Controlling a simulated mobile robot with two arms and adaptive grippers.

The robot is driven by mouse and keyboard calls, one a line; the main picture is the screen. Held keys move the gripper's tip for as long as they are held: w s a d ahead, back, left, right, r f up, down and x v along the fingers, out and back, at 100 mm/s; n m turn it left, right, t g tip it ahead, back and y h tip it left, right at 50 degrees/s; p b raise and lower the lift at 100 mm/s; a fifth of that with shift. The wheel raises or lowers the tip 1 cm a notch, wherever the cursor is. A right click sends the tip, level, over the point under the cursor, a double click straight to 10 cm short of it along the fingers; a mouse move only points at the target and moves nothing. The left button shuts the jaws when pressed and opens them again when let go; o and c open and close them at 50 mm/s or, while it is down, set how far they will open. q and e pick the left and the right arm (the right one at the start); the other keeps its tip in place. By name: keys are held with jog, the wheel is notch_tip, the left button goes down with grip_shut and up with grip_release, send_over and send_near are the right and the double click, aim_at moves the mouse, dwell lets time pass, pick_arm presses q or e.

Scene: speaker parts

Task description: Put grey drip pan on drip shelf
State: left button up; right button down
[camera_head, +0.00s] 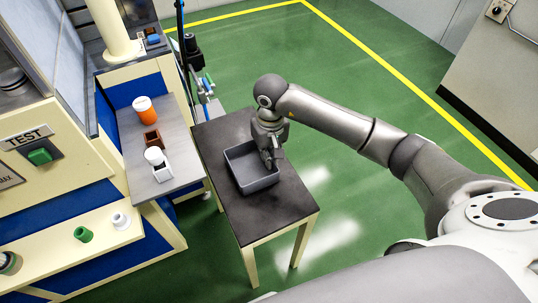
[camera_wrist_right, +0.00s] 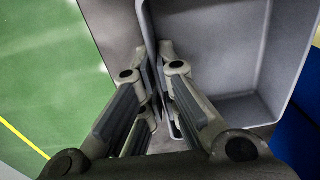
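The grey drip pan (camera_head: 262,185), an open rectangular tray, rests on a small dark-topped table in the middle of the head view. It looks empty. My right gripper (camera_head: 270,159) points down at the pan's right wall. In the right wrist view the fingers (camera_wrist_right: 160,78) come close together with the wall of the pan (camera_wrist_right: 205,47) between them, and they look shut on it. The contact is partly hidden by the fingers. A grey shelf (camera_head: 183,133) holding small items stands left of the table; I cannot tell whether it is the drip shelf. My left gripper is not in view.
The dark table (camera_head: 262,218) has bare room in front of the pan. An orange-and-white bottle (camera_head: 144,109), a brown block (camera_head: 152,138) and a white-capped item (camera_head: 155,157) stand on the grey shelf. A lower cream ledge (camera_head: 60,253) holds a green cup (camera_head: 83,234).

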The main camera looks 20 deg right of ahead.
dwell(0.3)
jog(key=c, duration=1.6)
grip_release()
jog(key=shift+c, duration=0.2)
